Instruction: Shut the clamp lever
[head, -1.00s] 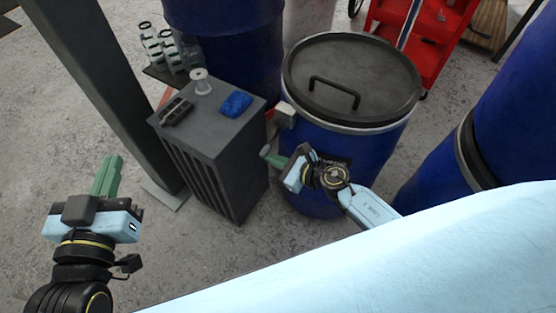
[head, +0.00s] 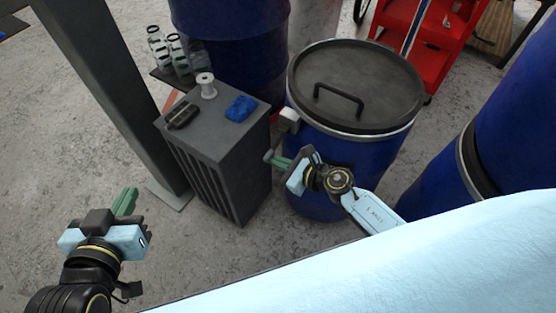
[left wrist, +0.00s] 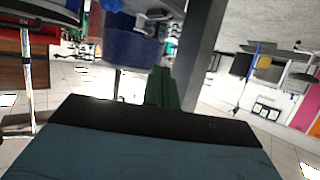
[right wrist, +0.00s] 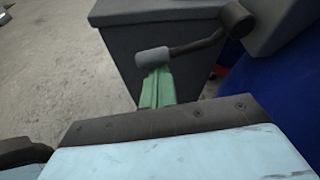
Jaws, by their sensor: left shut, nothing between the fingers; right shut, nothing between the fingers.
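The clamp lever (right wrist: 190,47) is a dark arm with a light grey knob (right wrist: 152,57), running left from a dark pivot (right wrist: 236,20) in the right wrist view. Its grey clamp housing (head: 289,118) sits at the rim of the lidded blue drum (head: 330,155); the lever itself is hard to make out in the head view. My right gripper (head: 277,160) is shut and empty below the housing. In the right wrist view its green fingertips (right wrist: 155,74) are right at the knob; contact is unclear. My left gripper (head: 127,198) is shut and empty, away at the lower left.
A dark grey cabinet (head: 222,160) beside the drum carries a white spool (head: 206,85), a blue cloth-like item (head: 241,107) and a black object (head: 182,115). A grey post (head: 110,90) stands at left. Another blue drum (head: 450,165) stands at right. Floor around my left gripper is clear.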

